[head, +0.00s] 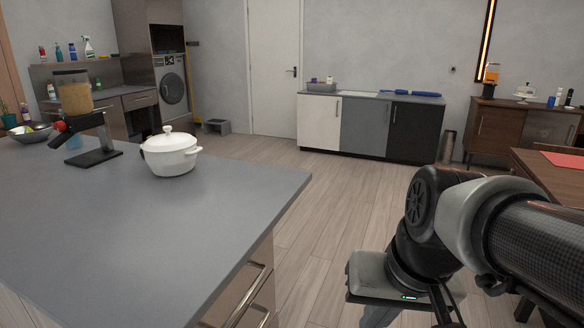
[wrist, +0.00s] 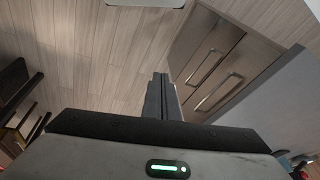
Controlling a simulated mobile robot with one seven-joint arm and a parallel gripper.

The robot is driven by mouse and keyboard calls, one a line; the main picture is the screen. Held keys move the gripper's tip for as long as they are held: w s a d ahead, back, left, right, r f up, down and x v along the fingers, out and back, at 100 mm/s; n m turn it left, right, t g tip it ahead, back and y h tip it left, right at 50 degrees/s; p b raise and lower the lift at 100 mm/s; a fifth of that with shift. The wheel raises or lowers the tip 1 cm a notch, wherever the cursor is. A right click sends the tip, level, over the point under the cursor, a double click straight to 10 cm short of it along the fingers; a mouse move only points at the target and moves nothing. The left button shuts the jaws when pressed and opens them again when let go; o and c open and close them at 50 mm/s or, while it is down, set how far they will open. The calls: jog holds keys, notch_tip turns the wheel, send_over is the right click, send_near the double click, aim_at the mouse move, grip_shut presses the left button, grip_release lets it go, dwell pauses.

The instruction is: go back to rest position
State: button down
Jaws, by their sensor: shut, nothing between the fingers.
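My gripper shows in the wrist view (wrist: 160,80), its two fingers pressed together with nothing between them. It points down over bare wooden floor, beside the drawer front of the grey-topped counter. In the head view my arm reaches in from the right edge, with the wrist housing low at the lower right, to the right of the counter. The fingertips are hardly visible there. The gripper touches nothing that I can see.
The grey counter (head: 190,230) fills the left, with a white lidded pot (head: 170,155) and a dispenser (head: 78,110) on it. Drawers with metal handles (wrist: 218,92) face my gripper. A wooden table (head: 545,175) stands at the right. The floor (head: 330,200) between is clear.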

notch_tip(320, 180, up, 26)
jog(key=s+d+n+t+h+p, duration=0.1)
jog(key=d+t+p, duration=0.1)
jog(key=p, duration=2.1)
jog(key=shift+s+r, duration=0.2)
jog(key=shift+s, duration=0.05)
